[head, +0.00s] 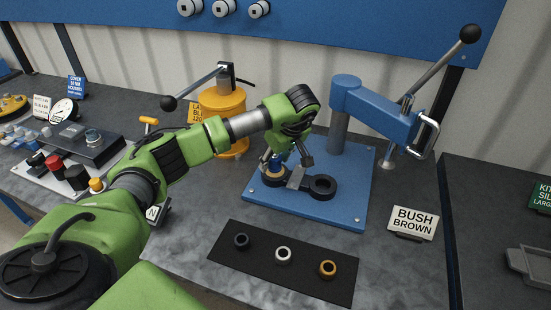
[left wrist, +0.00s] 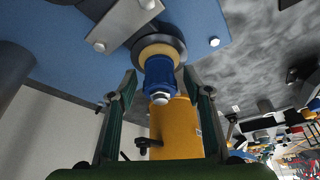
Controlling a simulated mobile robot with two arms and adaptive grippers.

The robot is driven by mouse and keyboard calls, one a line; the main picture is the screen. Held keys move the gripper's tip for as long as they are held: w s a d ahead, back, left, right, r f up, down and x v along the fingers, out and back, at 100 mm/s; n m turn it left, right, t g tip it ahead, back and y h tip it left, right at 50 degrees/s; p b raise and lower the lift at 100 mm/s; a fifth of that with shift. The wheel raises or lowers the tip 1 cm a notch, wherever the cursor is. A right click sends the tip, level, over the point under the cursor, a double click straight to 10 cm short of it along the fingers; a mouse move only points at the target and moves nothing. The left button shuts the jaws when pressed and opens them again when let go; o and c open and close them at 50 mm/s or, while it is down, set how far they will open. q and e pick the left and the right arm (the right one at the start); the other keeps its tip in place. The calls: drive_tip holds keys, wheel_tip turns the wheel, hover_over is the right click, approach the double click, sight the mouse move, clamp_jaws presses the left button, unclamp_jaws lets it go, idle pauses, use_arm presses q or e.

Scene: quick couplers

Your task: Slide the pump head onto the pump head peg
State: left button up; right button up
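A yellow pump-like cylinder (head: 222,112) stands behind my left arm, with a black top block and a lever ending in a black knob. It also shows in the left wrist view (left wrist: 175,128). I cannot tell for sure which part is the pump head or its peg. My left gripper (head: 284,166) is over the blue press base, around a blue piece (left wrist: 160,75) with a silver tip. This piece stands in a tan ring (left wrist: 162,50) seated in a black ring holder. The fingers are apart, with gaps on both sides of the piece. My right gripper is out of view.
The blue press (head: 385,115) with its long lever rises right of the gripper. A black mat (head: 310,285) holds three small rings in front. A "BUSH BROWN" sign (head: 413,222) stands at the right. A grey board (head: 58,182) with coloured caps is at the left.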

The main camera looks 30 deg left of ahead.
sight(275, 157)
use_arm(q)
drive_tip(key=c, duration=1)
drive_tip(key=shift+c, duration=0.2)
drive_tip(key=shift+r, duration=0.2)
drive_tip(key=shift+w+r+p, duration=0.1)
drive_tip(key=shift+r+p, duration=0.25)
drive_tip(key=shift+p, duration=0.05)
drive_tip(key=shift+r+p, duration=0.75)
drive_tip(key=shift+r, duration=0.3)
clamp_jaws()
drive_tip(key=shift+r+p, duration=1.4)
drive_tip(key=shift+r, duration=0.65)
drive_tip(key=shift+f, duration=0.1)
